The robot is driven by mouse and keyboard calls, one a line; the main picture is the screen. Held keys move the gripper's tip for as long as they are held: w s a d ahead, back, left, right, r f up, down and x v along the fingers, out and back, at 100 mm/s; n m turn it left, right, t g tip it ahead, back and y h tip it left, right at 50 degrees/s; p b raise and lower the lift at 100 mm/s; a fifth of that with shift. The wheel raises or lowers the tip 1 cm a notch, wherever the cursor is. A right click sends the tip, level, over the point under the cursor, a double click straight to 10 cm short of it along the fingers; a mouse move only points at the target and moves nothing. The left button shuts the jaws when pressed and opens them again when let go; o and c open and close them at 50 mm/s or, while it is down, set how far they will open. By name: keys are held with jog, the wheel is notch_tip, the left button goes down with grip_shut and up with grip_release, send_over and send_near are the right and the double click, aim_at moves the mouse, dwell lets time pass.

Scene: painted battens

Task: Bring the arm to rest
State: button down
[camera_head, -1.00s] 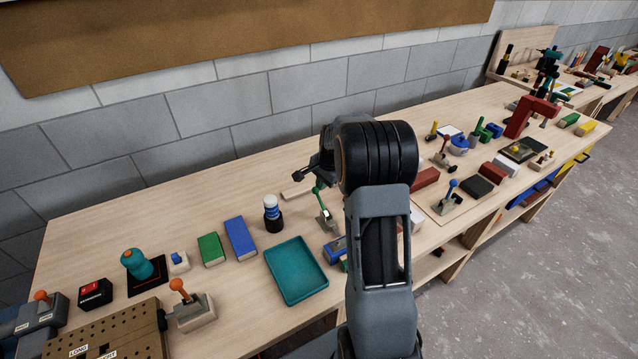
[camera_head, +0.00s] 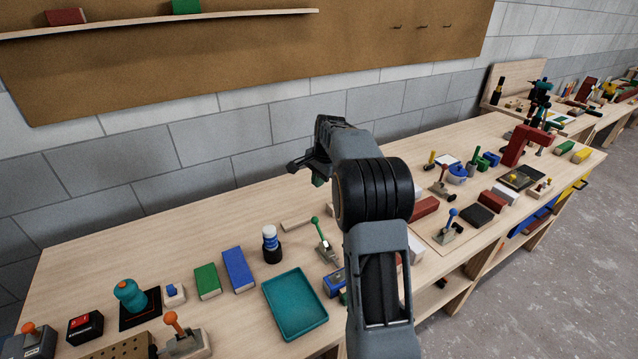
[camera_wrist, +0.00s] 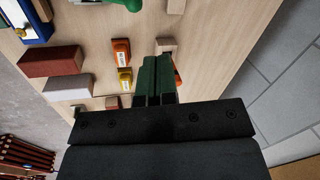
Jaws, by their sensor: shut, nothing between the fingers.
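My gripper (camera_head: 293,166) is raised above the bench, in front of the grey block wall, with my arm bent behind it. In the wrist view the two dark green fingers (camera_wrist: 156,80) lie side by side, shut with nothing between them. They point over the bench top, apart from the things on it as far as I can tell. The workbench (camera_head: 110,245) runs from front left to back right below my arm. My arm hides part of the bench middle.
A teal tray (camera_head: 296,305), a blue block (camera_head: 238,270), a green block (camera_head: 207,282), a dark bottle (camera_head: 271,246) and a green-knobbed lever (camera_head: 322,241) stand near my arm. A shelf (camera_head: 230,23) crosses the brown board. The bench's back left is clear.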

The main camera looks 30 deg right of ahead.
dwell(0.4)
jog(key=s+a+r+n+t, duration=0.1)
jog(key=s+a+n, duration=0.6)
jog(key=s, duration=0.7)
jog(key=s+a+r+n+t, duration=0.1)
jog(key=s+a+n, duration=0.6)
jog(key=s, duration=0.6)
jog(key=a, duration=0.2)
jog(key=shift+s+a+r+h, duration=0.35)
jog(key=shift+a+h, duration=0.05)
jog(key=shift+s, duration=0.1)
